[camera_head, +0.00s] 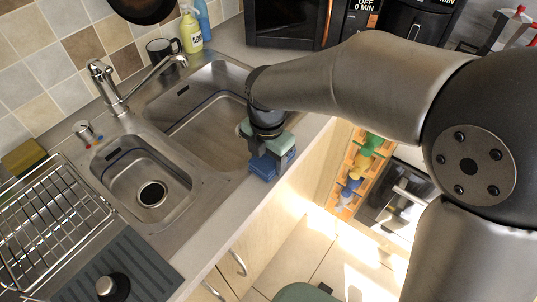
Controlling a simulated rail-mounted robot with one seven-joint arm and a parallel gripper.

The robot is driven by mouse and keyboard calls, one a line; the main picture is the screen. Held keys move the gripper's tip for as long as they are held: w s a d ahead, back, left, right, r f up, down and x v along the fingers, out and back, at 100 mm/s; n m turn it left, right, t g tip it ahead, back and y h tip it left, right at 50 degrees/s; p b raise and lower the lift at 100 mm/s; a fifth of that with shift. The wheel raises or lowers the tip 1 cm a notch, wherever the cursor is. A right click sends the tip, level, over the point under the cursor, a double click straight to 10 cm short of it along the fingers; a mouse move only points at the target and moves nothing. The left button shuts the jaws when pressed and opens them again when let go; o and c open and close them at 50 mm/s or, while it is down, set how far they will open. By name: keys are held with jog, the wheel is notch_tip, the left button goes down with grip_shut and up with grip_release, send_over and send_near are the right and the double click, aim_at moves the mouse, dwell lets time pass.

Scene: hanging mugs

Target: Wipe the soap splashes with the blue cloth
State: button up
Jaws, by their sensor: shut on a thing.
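The blue cloth (263,167) is a folded, blocky blue piece at the front edge of the counter beside the large sink basin. My gripper (270,153) points down over it and is shut on it. The cloth is at or just above the counter edge; I cannot tell whether it touches the surface. I cannot make out any soap splashes on the steel or the counter, and my gripper and arm hide part of that area.
The large basin (205,128) and small basin (128,187) lie left of my gripper. A tap (125,88) rises behind them. A dish rack (48,228) stands at the left, a yellow bottle (191,33) and dark mug (163,50) at the back. The counter right of the sink is partly clear.

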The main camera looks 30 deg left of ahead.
notch_tip(320, 180, up, 3)
jog(key=shift+w+a+f+p, duration=0.1)
jog(key=shift+f+p, duration=0.05)
jog(key=shift+p, duration=0.2)
jog(key=shift+r, duration=0.2)
jog(key=shift+r+p, duration=2.25)
jog(key=shift+r, duration=0.25)
jog(key=shift+w, duration=0.1)
